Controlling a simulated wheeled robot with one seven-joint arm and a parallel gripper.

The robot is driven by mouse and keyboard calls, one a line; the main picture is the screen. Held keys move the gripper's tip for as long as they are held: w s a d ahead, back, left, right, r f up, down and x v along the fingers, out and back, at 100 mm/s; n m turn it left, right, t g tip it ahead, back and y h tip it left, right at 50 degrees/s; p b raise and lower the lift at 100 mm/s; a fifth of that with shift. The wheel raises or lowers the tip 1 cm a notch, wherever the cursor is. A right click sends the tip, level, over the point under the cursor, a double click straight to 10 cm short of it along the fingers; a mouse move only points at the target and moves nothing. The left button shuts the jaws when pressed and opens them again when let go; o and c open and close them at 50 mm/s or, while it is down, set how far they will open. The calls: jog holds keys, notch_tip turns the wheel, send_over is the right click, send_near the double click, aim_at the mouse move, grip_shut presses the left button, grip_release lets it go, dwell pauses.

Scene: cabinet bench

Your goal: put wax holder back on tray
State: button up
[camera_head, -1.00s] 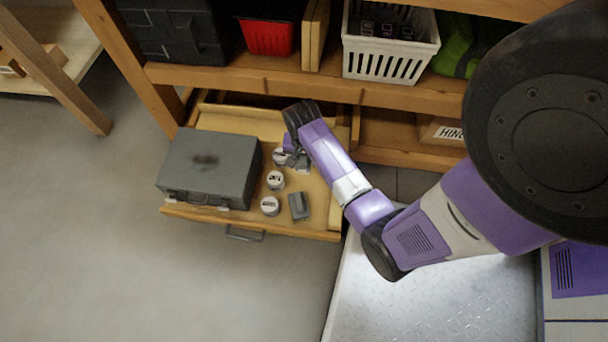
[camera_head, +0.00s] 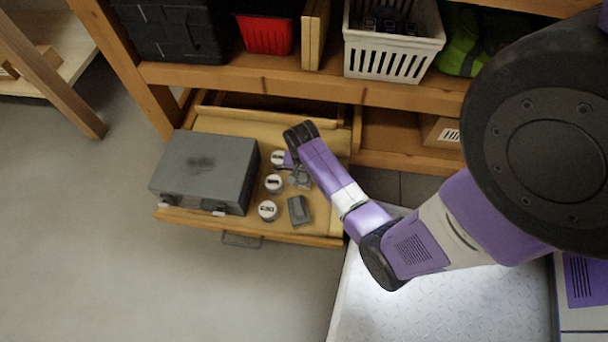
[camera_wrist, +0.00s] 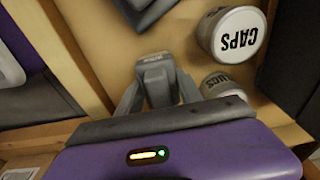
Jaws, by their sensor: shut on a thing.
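My gripper (camera_head: 299,178) is over the open wooden drawer (camera_head: 320,222), pointing down into it. In the wrist view my gripper (camera_wrist: 155,92) is shut on a small grey object that I take to be the wax holder (camera_wrist: 156,70). Its lower part is hidden by the fingers, and I cannot tell whether it touches the drawer floor. A light diamond-plate surface (camera_head: 440,300), perhaps the tray, lies at the lower right with its visible part bare.
In the drawer are a grey case (camera_head: 205,170), white-lidded tins (camera_head: 267,210) and a dark grey block (camera_head: 298,210). A tin marked CAPS (camera_wrist: 236,36) is right of my gripper. The shelf edge (camera_head: 290,85) and white basket (camera_head: 390,50) are behind.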

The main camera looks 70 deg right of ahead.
jog(key=o, duration=1.2)
jog(key=shift+f, duration=0.1)
